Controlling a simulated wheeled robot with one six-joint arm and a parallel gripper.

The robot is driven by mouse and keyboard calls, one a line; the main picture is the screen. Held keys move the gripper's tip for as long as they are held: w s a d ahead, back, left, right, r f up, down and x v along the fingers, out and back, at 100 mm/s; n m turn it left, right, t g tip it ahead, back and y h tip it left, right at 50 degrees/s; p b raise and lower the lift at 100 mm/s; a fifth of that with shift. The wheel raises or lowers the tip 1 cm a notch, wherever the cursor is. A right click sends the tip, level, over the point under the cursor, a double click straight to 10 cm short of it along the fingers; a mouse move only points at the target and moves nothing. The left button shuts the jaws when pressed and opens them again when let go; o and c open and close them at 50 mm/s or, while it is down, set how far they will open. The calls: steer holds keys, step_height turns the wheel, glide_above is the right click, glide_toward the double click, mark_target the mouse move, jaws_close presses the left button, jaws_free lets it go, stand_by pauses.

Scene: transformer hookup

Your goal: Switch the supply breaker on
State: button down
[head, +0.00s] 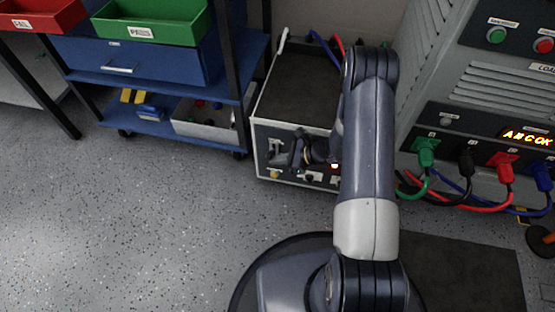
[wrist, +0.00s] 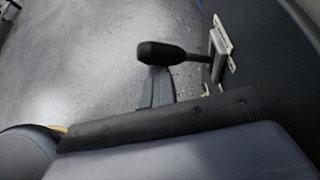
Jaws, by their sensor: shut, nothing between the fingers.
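The supply breaker shows in the wrist view as a lever with a black grip (wrist: 172,54) on a metal bracket (wrist: 217,55), fixed to a dark panel. The grip sticks out from the panel to the left. My gripper's shut fingers (wrist: 157,88) are just below the grip in that view; I cannot tell whether they touch it. In the head view my gripper (head: 299,148) is at the front of the supply box (head: 262,140), and my arm and wrist hide part of that front. The lever is too small and covered there to read its position.
A grey cabinet (head: 425,85) with green, black, red and blue plugged cables and a lit "ABC OK" display (head: 527,136) stands right. A blue shelf cart (head: 180,65) with bins stands left. A lit indicator (head: 335,166) is on the box front. The floor at left front is clear.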

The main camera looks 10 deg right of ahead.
steer(key=p+v, duration=0.3)
steer(key=v, duration=0.7)
steer(key=shift+d, duration=0.3)
steer(key=shift+s+r, duration=0.1)
steer(key=shift+r, duration=0.05)
